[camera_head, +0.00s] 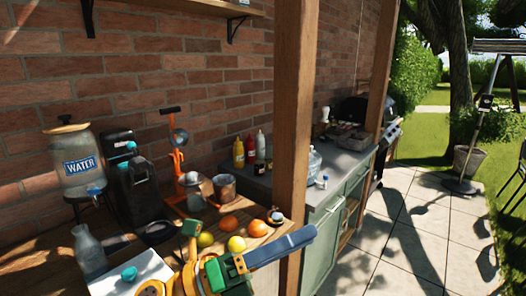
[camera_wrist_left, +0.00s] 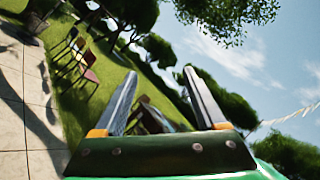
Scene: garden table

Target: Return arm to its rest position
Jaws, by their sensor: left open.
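My left gripper (camera_head: 306,236) is raised over the front right of the wooden table, in front of the fruit, with its fingers pointing right towards the wooden post. In the left wrist view its two grey fingers (camera_wrist_left: 158,85) are spread apart with nothing between them. That view looks out over the lawn and up to the sky, tilted. My green and yellow left arm hides part of the table's front. My right gripper does not show in either view.
A wooden post (camera_head: 292,120) stands close behind the gripper. Oranges (camera_head: 229,223), lemons (camera_head: 206,240), a metal pot (camera_head: 223,187), an orange juicer (camera_head: 178,165), a coffee machine (camera_head: 130,180) and a water dispenser (camera_head: 77,160) crowd the table. The paving (camera_head: 400,235) at right is open.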

